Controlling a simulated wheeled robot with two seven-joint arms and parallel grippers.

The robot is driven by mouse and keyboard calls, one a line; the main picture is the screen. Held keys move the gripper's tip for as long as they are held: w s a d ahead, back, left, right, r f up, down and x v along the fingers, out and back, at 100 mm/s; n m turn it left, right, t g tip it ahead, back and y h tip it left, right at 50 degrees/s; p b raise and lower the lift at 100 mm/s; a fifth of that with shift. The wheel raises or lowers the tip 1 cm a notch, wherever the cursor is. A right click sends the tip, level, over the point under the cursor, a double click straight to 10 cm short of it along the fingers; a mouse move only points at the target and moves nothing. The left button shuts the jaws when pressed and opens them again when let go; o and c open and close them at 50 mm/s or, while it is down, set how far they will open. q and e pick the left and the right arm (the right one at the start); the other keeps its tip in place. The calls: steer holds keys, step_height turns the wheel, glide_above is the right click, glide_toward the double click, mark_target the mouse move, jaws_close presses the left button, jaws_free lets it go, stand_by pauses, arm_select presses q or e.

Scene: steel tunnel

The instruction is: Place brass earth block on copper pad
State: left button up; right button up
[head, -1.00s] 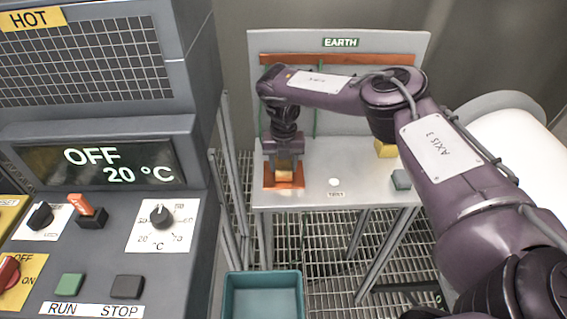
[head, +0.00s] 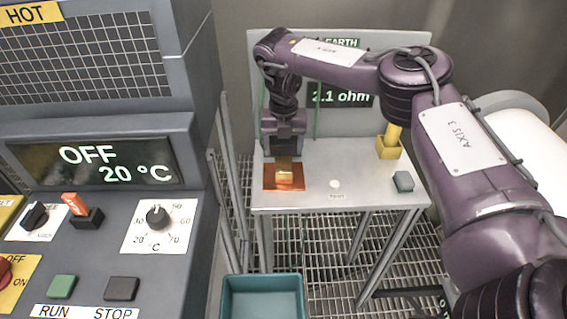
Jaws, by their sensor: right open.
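The brass earth block (head: 285,174) is a small gold block resting on the copper pad (head: 270,186), an orange-brown plate at the left front of the grey table. My right gripper (head: 284,156) is open, pointing down just above and behind the block. Its fingertips look clear of the block, though the exact gap is hard to judge. My left gripper is not in view.
The table (head: 345,172) holds a white button (head: 335,184), a grey block (head: 403,181) and a yellow holder (head: 388,149). A display (head: 342,97) reads 2.1 ohm. A teal bin (head: 262,296) stands below. A control cabinet (head: 100,240) fills the left.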

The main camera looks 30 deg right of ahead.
mark_target(283, 164)
step_height(283, 164, up, 5)
steer(key=shift+f+p, duration=0.1)
steer(key=shift+p, duration=0.25)
